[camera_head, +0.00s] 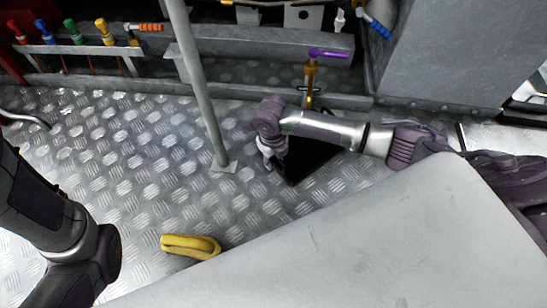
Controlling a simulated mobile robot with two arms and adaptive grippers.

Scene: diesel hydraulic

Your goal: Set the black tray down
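The black tray (311,158) shows as a dark flat shape just above or on the diamond-plate floor, partly covered by my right arm. I cannot tell whether it touches the floor. My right gripper (268,160) is at the tray's left edge, pointing down. Its fingers are small and partly hidden, so I cannot tell whether they are shut on the tray. My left arm comes in from the left and bends down out of the picture; its gripper is not in view.
A large grey surface (400,235) fills the lower right. A yellow object (191,246) lies beside it. A grey post (203,85) stands left of the tray. A purple-handled valve (311,72) stands behind it. Coloured levers (75,35) line the back left. Floor (120,170) at left is clear.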

